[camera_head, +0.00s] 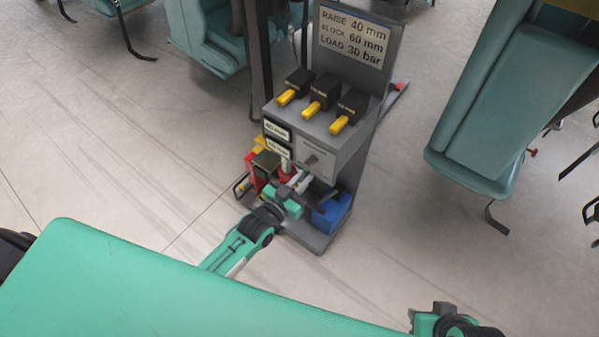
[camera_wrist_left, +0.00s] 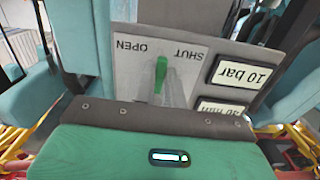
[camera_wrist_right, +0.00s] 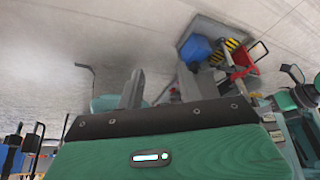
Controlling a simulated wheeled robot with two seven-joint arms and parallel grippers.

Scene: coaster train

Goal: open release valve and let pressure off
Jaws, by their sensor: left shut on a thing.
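The grey valve panel (camera_wrist_left: 130,75) appears upside down in the left wrist view, with OPEN on the left and SHUT on the right. Its green handle (camera_wrist_left: 160,76) stands between the two words. My left gripper (camera_head: 300,186) is at the front of the stand, just below the panel (camera_head: 315,158), and is shut on the handle; its fingers are partly hidden. A display (camera_wrist_left: 243,73) beside the panel reads 10 bar; a second display (camera_wrist_left: 220,107) is partly covered. My right gripper (camera_wrist_right: 163,82) is open and empty, away from the stand, low right in the head view (camera_head: 437,318).
A sign (camera_head: 353,36) on the stand reads RAISE 40 mm, BLOCK 60 mm, LOAD 30 bar. Yellow levers (camera_head: 314,109) sit on top. A blue block (camera_head: 331,213) and a red item (camera_head: 262,168) are at its base.

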